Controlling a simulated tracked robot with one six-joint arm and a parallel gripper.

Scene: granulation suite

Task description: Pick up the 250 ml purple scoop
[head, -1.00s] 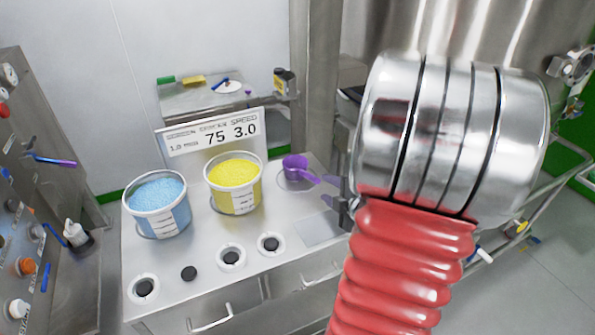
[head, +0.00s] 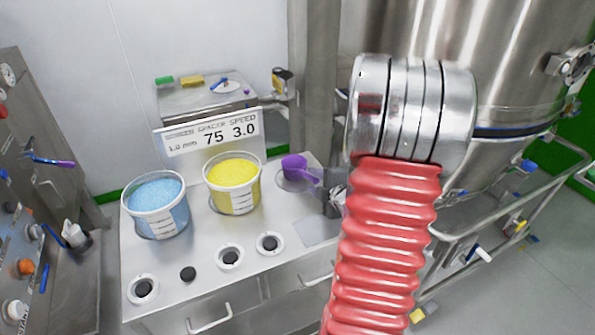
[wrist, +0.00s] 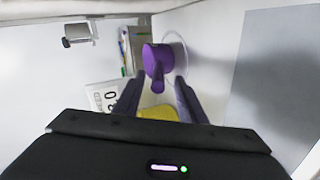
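The purple scoop (head: 294,166) rests on the steel bench, right of the yellow bucket, with its handle pointing right toward my gripper (head: 333,185). In the wrist view the scoop (wrist: 153,58) is just beyond my fingertips, its short handle pointing back at me. My gripper (wrist: 158,84) is open, one dark finger on each side of the handle's end. I see no finger clearly touching the handle. My arm hides part of the gripper in the head view.
A bucket of yellow granules (head: 233,190) and one of blue granules (head: 157,207) stand left of the scoop. A sign (head: 212,132) stands behind them. Round ports line the bench front. A steel vessel (head: 500,70) is at the right. A side table (head: 205,98) stands behind.

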